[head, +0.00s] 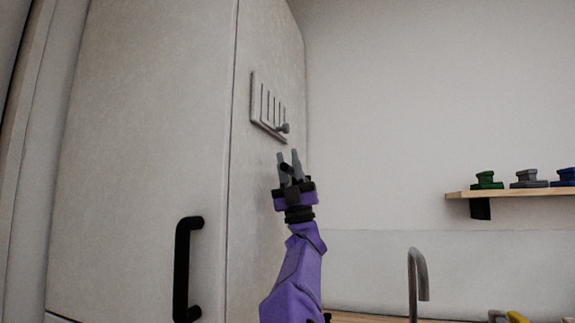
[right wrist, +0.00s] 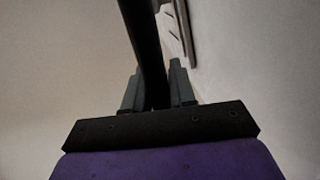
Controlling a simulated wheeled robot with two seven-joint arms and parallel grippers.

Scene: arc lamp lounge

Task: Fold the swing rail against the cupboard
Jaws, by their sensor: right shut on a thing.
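The tall pale cupboard (head: 150,130) fills the left of the head view. My right gripper (head: 289,160) is raised in front of its narrow side face, below a slotted plate. In the right wrist view, the gripper (right wrist: 156,82) is shut on a long black bar, which looks like the swing rail (right wrist: 143,35). The bar runs between the fingers and out of the top of the picture. In the head view only a short dark end of the rail (head: 286,168) shows between the fingers. Its pivot is not visible. My left gripper is out of view.
A faucet (head: 416,275) and a wooden shelf (head: 520,192) with small coloured items are at right. The wall between is clear.

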